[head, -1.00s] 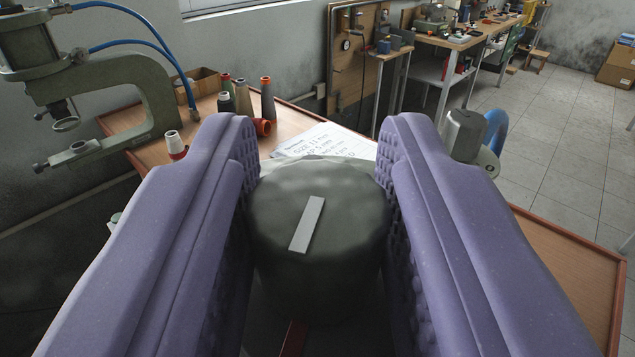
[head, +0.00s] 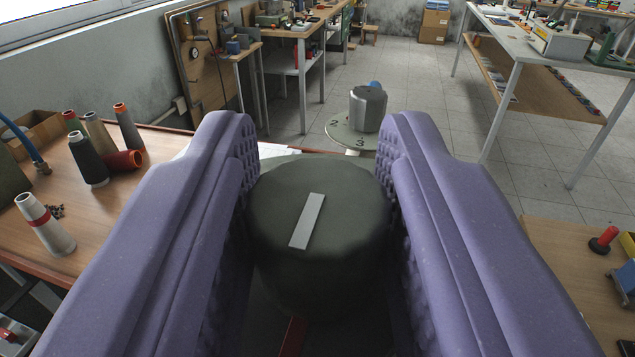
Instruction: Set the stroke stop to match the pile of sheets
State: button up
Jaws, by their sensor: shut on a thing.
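My gripper (head: 318,165), with two purple padded fingers, is shut on a dark grey-green round knob (head: 340,225). The fingers press on its left and right sides. A pale straight mark (head: 307,222) lies slanted on the knob's top. A red strip (head: 292,338) shows below the knob, partly hidden. Beyond the right finger is a round plate (head: 345,135) with digits, of which 2 and 3 show, and a grey cylinder (head: 368,107) on it. The pile of sheets cannot be made out.
Thread cones (head: 88,160) stand on the wooden bench (head: 150,185) at left. White paper (head: 275,150) is partly hidden behind the fingers and knob. Another wooden table (head: 560,250) is at right, with a red-topped item (head: 604,240). Tiled floor (head: 430,100) lies open behind.

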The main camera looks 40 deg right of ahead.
jog(key=shift+r, duration=0.2)
jog(key=o, duration=0.9)
jog(key=shift+w, duration=0.1)
jog(key=shift+o, duration=0.2)
jog(key=shift+f, duration=0.1)
jog(key=v, duration=0.8)
jog(key=shift+w, duration=0.1)
